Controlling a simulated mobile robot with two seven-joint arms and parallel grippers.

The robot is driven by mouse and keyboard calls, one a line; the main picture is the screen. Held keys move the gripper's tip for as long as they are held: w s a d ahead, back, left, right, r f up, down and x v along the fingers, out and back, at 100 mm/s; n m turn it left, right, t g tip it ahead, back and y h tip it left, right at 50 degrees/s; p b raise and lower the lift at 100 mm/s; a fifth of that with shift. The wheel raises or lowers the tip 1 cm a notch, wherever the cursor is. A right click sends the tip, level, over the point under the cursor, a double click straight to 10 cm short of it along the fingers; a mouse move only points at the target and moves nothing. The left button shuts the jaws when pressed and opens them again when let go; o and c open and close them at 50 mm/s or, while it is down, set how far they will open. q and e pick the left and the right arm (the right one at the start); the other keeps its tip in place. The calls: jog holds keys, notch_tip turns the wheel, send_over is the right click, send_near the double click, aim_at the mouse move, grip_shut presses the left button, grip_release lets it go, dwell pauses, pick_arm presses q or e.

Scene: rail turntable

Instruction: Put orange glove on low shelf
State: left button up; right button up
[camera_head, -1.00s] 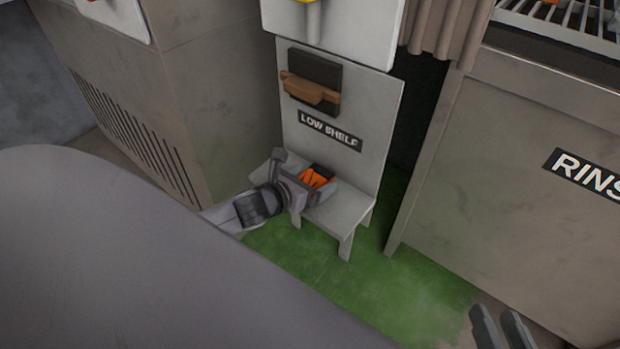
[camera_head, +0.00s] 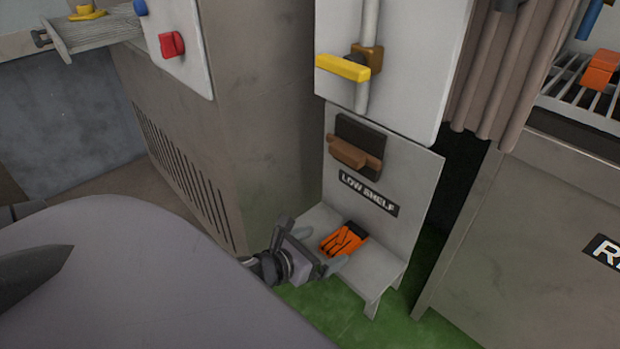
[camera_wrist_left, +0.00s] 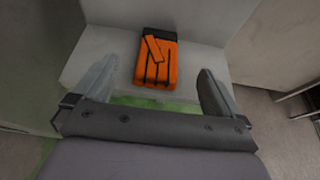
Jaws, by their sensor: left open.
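The orange glove (camera_head: 344,240), with black markings and a black cuff, lies flat on the seat of the low shelf (camera_head: 388,265). The low shelf is a small grey stand with a tall back panel bearing a LOW SHELF label. My left gripper (camera_head: 312,251) is open at the shelf's front left edge, beside the glove and apart from it. In the left wrist view the glove (camera_wrist_left: 156,60) lies ahead, between and beyond the two spread fingers (camera_wrist_left: 158,85). Nothing is between the fingertips. My right gripper does not show clearly.
A brown handle (camera_head: 354,152) sticks out of the shelf's back panel. Above it hangs a white panel with a yellow lever (camera_head: 343,68). A vented grey cabinet (camera_head: 200,150) stands to the left, and a counter (camera_head: 530,220) to the right. Green floor shows below the shelf.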

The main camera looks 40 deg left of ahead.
pick_arm(q)
jog(key=shift+p+v, duration=0.3)
jog(key=shift+v, duration=1.2)
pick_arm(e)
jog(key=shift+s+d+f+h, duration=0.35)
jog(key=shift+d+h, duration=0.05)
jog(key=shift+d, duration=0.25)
pick_arm(q)
jog(key=s+d+r+n+h, duration=0.1)
jog(key=d+r+n, duration=0.1)
jog(key=d+n, duration=0.5)
jog(key=s+d+r+n+g+h, duration=0.1)
jog(key=d+n, duration=0.6)
jog(key=n, duration=0.9)
jog(key=s+d+r+n+h, duration=0.2)
jog(key=d+n, duration=0.4)
jog(key=n, duration=0.5)
jog(key=shift+s+d+r+g+h, duration=0.3)
jog(key=shift+s+d+r+h, duration=0.1)
jog(key=shift+r+h, duration=0.35)
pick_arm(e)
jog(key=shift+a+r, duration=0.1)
